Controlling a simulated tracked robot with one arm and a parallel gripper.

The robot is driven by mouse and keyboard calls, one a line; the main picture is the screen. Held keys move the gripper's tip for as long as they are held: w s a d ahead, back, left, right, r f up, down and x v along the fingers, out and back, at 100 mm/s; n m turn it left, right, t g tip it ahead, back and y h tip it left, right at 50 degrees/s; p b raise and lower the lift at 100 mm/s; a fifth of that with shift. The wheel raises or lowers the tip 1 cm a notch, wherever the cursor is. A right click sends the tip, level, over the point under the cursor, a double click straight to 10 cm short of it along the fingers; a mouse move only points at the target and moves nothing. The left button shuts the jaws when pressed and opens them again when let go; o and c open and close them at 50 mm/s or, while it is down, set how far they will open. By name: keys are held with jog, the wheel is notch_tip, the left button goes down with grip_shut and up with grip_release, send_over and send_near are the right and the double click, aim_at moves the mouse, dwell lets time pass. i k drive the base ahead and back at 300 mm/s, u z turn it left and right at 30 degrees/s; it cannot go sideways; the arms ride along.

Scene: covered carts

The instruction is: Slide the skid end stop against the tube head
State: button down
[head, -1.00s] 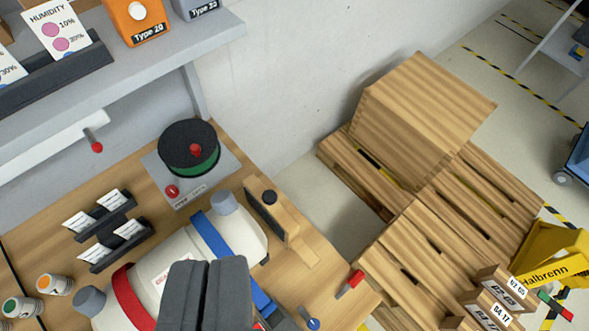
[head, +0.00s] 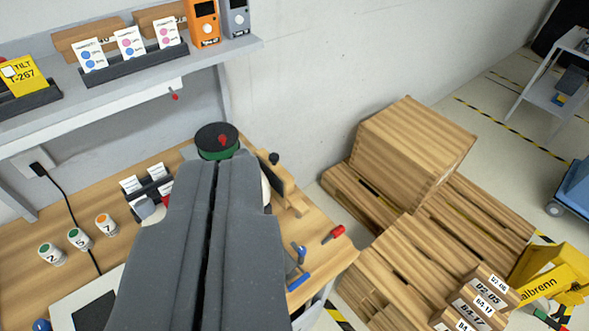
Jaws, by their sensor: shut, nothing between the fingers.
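The skid end stop (head: 289,189) is a wooden block with a black knob (head: 274,158), on the bench right of my gripper. The white tube lies mostly hidden behind my gripper; only a sliver of its head (head: 265,190) shows beside the stop. Whether stop and head touch cannot be told here. My gripper (head: 216,168) has dark grey fingers, shut together and empty. It covers the middle of the view, apparently above the tube, left of the stop.
A black-and-green drum (head: 216,141) stands behind the fingertips. A red-handled tool (head: 334,234) and blue clamp handles (head: 298,277) lie near the bench's right side. Numbered cups (head: 79,239) and a card rack stand left. Wooden pallets and a crate (head: 411,150) are beyond the bench.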

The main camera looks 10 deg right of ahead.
aim_at(282, 182)
jog(key=k, duration=1)
jog(key=z, duration=0.7)
jog(key=i, duration=1.75)
jog(key=u, duration=0.75)
jog(key=i, duration=0.35)
jog(key=u, duration=0.25)
